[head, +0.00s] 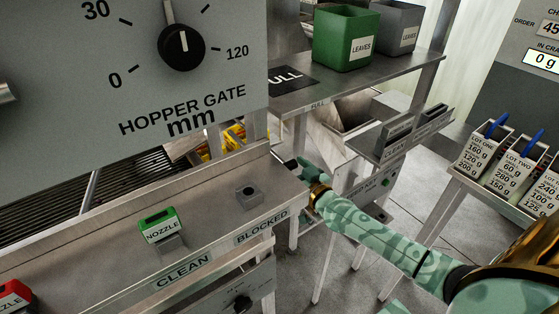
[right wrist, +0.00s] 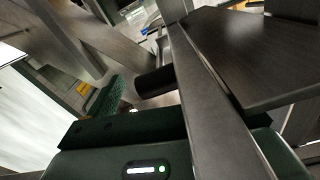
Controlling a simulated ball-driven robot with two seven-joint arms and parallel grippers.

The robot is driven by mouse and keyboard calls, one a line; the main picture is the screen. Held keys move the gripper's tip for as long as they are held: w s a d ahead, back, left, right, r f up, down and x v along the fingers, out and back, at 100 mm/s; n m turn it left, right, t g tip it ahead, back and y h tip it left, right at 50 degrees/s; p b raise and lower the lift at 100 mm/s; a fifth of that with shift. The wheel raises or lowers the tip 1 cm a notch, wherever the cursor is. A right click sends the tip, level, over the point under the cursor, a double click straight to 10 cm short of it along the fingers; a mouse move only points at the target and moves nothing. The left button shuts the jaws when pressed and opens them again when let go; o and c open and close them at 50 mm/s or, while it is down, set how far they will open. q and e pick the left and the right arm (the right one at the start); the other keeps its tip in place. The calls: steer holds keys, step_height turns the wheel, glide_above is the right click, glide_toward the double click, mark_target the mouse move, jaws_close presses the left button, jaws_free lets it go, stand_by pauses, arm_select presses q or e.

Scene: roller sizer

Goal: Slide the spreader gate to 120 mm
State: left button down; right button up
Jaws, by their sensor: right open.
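A grey panel with a round black dial (head: 183,47) marked HOPPER GATE mm fills the upper left of the head view. Its white pointer stands nearly upright, between the 30 and 120 marks. I see no label naming a spreader gate. My right gripper (head: 288,164) is at the right end of the steel bench, its fingers partly hidden by the bench edge. It is open. In the right wrist view a short black cylinder (right wrist: 155,82), possibly a handle, sticks out beside a metal bar. I cannot tell whether the gripper touches it. My left gripper is out of view.
A shelf behind carries a green LEAVES bin (head: 345,38). Labelled lot boxes (head: 478,150) stand at the right. Metal bars crowd the right wrist.

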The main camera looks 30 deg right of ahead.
steer(key=w, duration=0.4)
steer(key=shift+w+a+b, duration=0.15)
steer(key=shift+w+b, duration=0.05)
steer(key=shift+b, duration=0.15)
steer(key=shift+s, duration=0.1)
